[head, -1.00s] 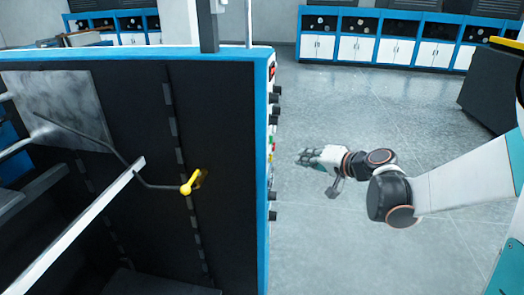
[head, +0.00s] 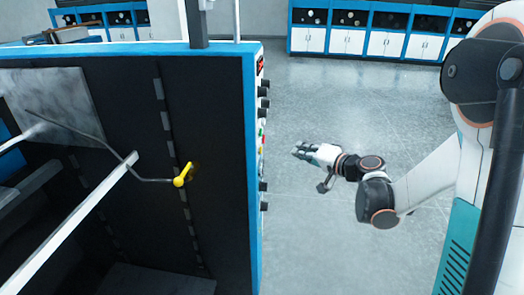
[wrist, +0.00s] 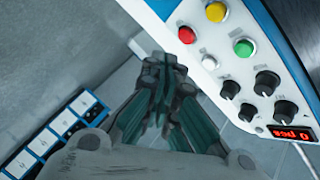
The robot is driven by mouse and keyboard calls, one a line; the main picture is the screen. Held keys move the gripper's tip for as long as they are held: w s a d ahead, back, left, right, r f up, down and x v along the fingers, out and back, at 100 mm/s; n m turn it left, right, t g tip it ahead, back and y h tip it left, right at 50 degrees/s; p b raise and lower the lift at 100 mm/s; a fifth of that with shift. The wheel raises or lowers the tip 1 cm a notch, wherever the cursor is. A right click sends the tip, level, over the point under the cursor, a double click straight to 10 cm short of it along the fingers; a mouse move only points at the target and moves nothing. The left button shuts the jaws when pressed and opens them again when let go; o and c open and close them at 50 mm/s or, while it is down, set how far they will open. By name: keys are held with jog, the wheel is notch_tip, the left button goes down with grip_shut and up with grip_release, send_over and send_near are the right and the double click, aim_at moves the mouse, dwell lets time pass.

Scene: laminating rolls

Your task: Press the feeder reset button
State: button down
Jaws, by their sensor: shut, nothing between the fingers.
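The control panel shows in the wrist view (wrist: 200,30) as a white face with a blue edge. It carries a red button (wrist: 187,34), a yellow button (wrist: 216,11), a green button (wrist: 244,47) and a small white button (wrist: 209,62). Their labels are too small to read, so I cannot tell which is the feeder reset. In the head view the panel (head: 260,150) is seen almost edge-on. My gripper (head: 299,150) is shut and empty, to the right of the panel with a gap between. In the wrist view its fingertips (wrist: 164,62) appear left of the white button.
Several black knobs (wrist: 266,82) and a red-lit display (wrist: 292,133) sit on the panel. A yellow-ended lever (head: 182,176) is on the machine's dark side (head: 215,110). Blue and white cabinets (head: 345,40) line the far wall. The grey floor (head: 330,110) right of the machine is clear.

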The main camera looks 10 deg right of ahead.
jog(key=w+a, duration=0.2)
jog(key=a, duration=0.5)
jog(key=shift+w+a, duration=0.2)
jog(key=shift+a, duration=0.05)
jog(key=shift+a, duration=0.1)
dwell(1.2)
jog(key=shift+w+a, duration=0.1)
jog(key=shift+a, duration=0.15)
jog(key=shift+w+a, duration=0.15)
jog(key=shift+a, duration=0.3)
dwell(0.7)
jog(key=shift+d, duration=0.15)
jog(key=shift+s+d+b, duration=0.3)
jog(key=shift+d+b, duration=0.05)
jog(key=shift+d, duration=0.3)
jog(key=d, duration=0.1)
jog(key=s+d, duration=0.1)
jog(key=d, duration=0.2)
jog(key=shift+s+d+b, duration=0.25)
jog(key=shift+d+b, duration=0.05)
jog(key=shift+d, duration=0.1)
